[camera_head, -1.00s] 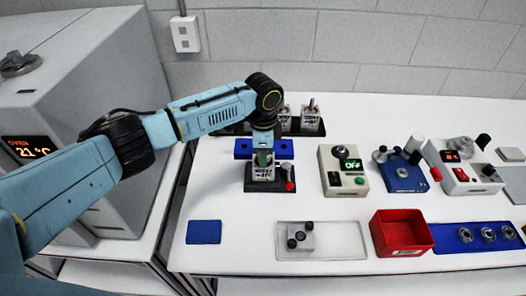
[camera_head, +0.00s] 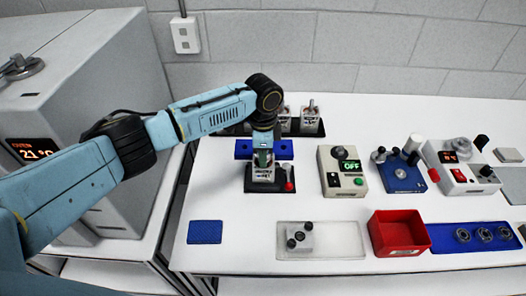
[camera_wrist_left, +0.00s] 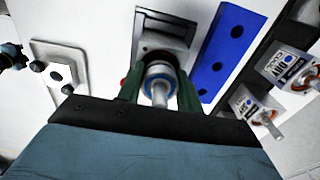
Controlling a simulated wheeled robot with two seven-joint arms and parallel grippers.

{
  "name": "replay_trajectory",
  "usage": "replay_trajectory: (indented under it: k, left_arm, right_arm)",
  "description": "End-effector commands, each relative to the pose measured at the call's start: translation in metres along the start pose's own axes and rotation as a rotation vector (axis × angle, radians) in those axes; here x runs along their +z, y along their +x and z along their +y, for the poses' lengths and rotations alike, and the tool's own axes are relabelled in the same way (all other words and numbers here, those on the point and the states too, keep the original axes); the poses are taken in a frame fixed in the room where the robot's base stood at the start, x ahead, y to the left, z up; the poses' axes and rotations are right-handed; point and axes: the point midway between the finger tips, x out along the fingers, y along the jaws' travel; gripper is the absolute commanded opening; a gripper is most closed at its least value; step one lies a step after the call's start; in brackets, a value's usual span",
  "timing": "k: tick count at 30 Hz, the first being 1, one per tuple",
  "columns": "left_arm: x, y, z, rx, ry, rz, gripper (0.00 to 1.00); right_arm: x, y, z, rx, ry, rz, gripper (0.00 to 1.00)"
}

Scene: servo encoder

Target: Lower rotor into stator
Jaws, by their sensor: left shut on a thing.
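My left gripper (camera_head: 263,157) points down over a black fixture (camera_head: 250,184) with a red knob, in front of a blue block. In the head view a white labelled stator housing (camera_head: 263,174) stands in this fixture, directly below the fingers. In the left wrist view my left gripper (camera_wrist_left: 160,92) has its dark green fingers shut on the rotor (camera_wrist_left: 159,88), which shows a metal shaft and a blue-ringed bearing. The rotor lines up with the fixture beyond it. How deep it sits in the stator is hidden. My right gripper is not in view.
A blue block with holes (camera_head: 283,150) stands just behind the fixture, with several labelled units (camera_head: 309,119) in a black rack behind it. A blue mat (camera_head: 205,232), clear tray (camera_head: 345,239) and red bin (camera_head: 398,234) lie in front.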

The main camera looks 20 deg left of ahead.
Motion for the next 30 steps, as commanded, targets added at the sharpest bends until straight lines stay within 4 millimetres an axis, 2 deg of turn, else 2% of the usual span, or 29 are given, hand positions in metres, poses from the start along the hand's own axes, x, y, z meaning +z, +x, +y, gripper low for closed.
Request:
replay_trajectory:
  k: [18,30]
  left_arm:
    - [-0.0006,0.0038,-0.0004,-0.001,0.000,0.002,0.00]
    - [-0.0007,0.0004,-0.0002,-0.001,0.000,0.002,0.00]
  right_arm:
    - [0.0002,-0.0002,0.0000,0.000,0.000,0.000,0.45]
    - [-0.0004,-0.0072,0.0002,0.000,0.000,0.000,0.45]
